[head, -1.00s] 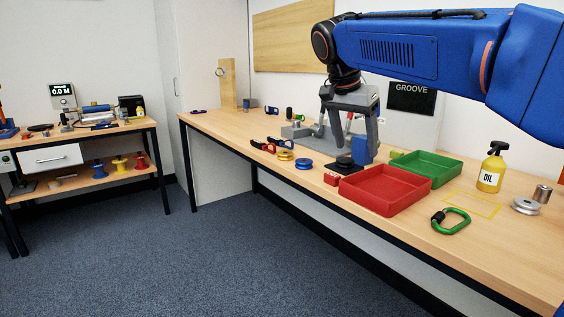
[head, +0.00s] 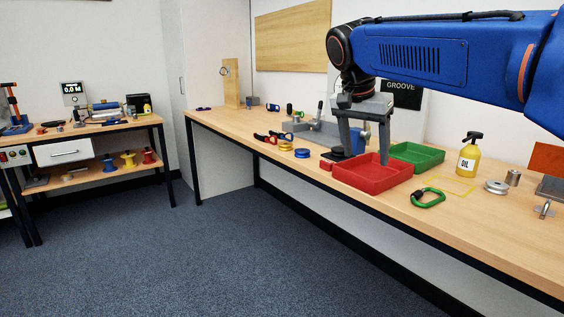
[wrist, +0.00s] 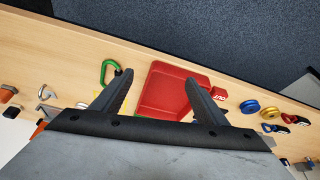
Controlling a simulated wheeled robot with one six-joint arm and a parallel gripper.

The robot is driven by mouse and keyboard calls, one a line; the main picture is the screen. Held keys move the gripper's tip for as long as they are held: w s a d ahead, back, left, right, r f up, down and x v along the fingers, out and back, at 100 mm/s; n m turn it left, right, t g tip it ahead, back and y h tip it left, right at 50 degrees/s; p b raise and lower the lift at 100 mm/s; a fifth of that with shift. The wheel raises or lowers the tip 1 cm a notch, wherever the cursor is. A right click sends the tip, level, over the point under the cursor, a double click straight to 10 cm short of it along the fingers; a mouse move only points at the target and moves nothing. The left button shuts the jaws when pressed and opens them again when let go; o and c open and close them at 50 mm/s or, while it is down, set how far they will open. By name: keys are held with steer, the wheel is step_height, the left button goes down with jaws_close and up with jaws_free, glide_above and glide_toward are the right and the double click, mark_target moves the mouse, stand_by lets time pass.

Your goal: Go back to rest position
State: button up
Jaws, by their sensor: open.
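My gripper (head: 367,160) hangs over the red tray (head: 350,180) on the long wooden bench, its fingers pointing down. In the wrist view my gripper (wrist: 160,88) has its two fingers wide apart with nothing between them, and the red tray (wrist: 165,92) lies below. The red tray looks empty. My blue arm reaches in from the right above the bench.
A green tray (head: 418,157) stands behind the red one. Yellow and blue pulleys (head: 302,153) lie to the left. The floor in front is clear.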

steer(key=s+d+f+n+y, duration=0.1)
steer(key=s+d+f+n, duration=0.2)
steer(key=s+f, duration=0.6)
steer(key=s+d+f+n+t+y, duration=0.1)
steer(key=s+d+f+n, duration=0.1)
steer(key=s+f, duration=0.7)
steer(key=s+d+f+n+y, duration=0.1)
steer(key=s+d+f+n, duration=0.2)
steer(key=s+f, duration=0.6)
steer(key=shift+s+d+n+t, duration=0.3)
steer(key=shift+s+d+t, duration=0.05)
steer(key=shift+s+t, duration=0.1)
